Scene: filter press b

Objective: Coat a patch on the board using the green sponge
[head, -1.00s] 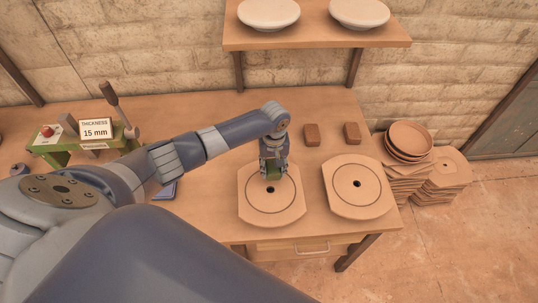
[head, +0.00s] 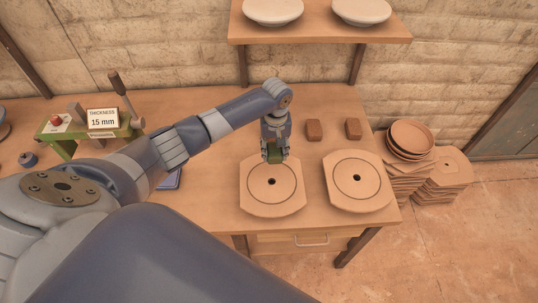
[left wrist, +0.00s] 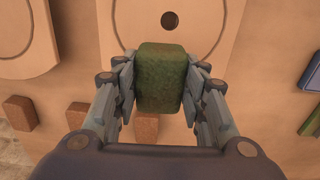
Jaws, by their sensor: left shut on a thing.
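My left gripper (head: 275,155) is shut on the green sponge (left wrist: 162,78), whose block shape shows between the fingers in the left wrist view. In the head view the sponge (head: 275,156) is at the far edge of the left board (head: 272,205), a pale tan plate with a dark central hole and a ring line. This board also shows in the left wrist view (left wrist: 215,15), beyond the sponge. I cannot tell whether the sponge touches it. A similar right board (head: 358,199) lies beside it. My right gripper is not in view.
Two brown blocks (head: 314,130) (head: 353,128) lie behind the boards; a third block (left wrist: 146,128) shows near my gripper in the wrist view. A green device with a "15 mm" thickness sign (head: 102,117) stands at left. A shelf (head: 320,31) overhangs the table's back.

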